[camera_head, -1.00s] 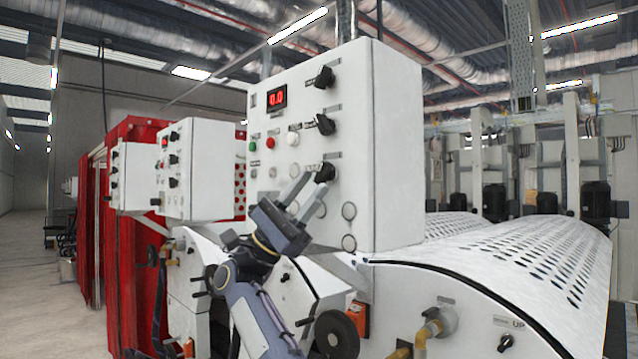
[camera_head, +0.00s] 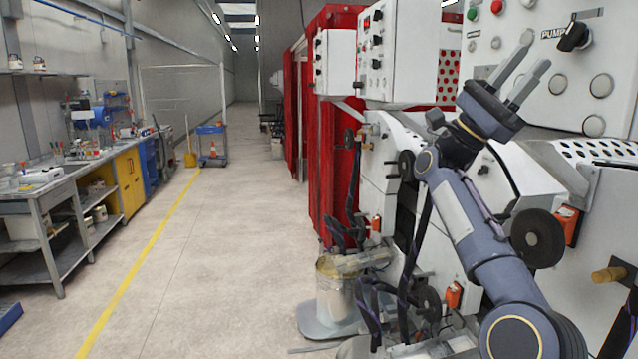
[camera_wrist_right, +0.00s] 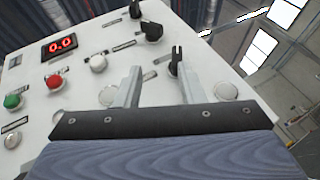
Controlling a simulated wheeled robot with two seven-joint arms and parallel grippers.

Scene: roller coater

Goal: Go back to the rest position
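My right gripper (camera_head: 522,72) is raised in front of the white control panel (camera_head: 545,95) at the upper right of the head view. Its two fingers are apart with nothing between them, so it is open. In the right wrist view the gripper (camera_wrist_right: 158,85) also shows open, pointing at the panel face. The black pump knob (camera_head: 573,37) is right of the fingertips in the head view. In the wrist view a black knob (camera_wrist_right: 175,60) shows near the right finger, and a red display (camera_wrist_right: 62,44) reads 0.0. My left gripper is out of view.
Machine parts with a black handwheel (camera_head: 537,239) and an orange switch (camera_head: 566,226) stand close to my right arm. A metal bucket (camera_head: 335,295) stands on the floor. A workbench (camera_head: 45,195) lines the left wall. The aisle between is clear.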

